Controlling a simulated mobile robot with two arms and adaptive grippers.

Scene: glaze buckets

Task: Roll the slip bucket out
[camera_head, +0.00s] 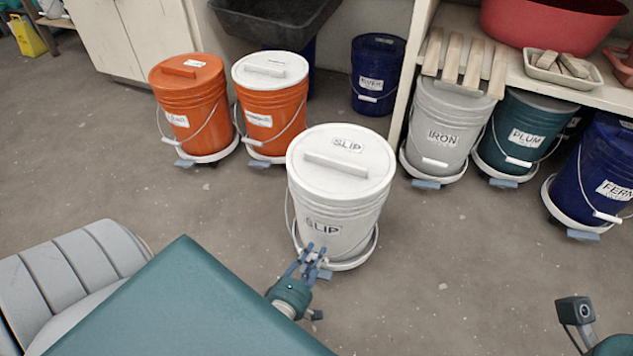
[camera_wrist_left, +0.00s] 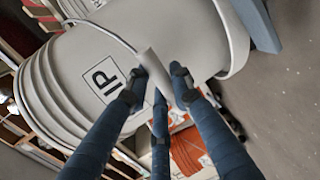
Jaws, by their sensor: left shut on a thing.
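The slip bucket (camera_head: 338,205) is white, with a lid and SLIP labels on its lid and side. It stands upright on a round white dolly (camera_head: 356,264) on the open floor. My left gripper (camera_head: 312,254) is at the bucket's lower front, shut on the handle grip. The left wrist view shows the fingers (camera_wrist_left: 160,95) closed around the pale handle grip (camera_wrist_left: 154,76), in front of the bucket wall (camera_wrist_left: 75,80) and beside part of its label. My right gripper is not seen; only part of my right arm shows at the lower right.
Two orange buckets (camera_head: 192,112) on dollies stand behind at the left. The iron bucket (camera_head: 440,138), plum bucket (camera_head: 524,137) and fern bucket (camera_head: 605,170) stand at the right by the shelf (camera_head: 536,82). A blue bucket (camera_head: 376,72) is at the back. Floor to the right front is clear.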

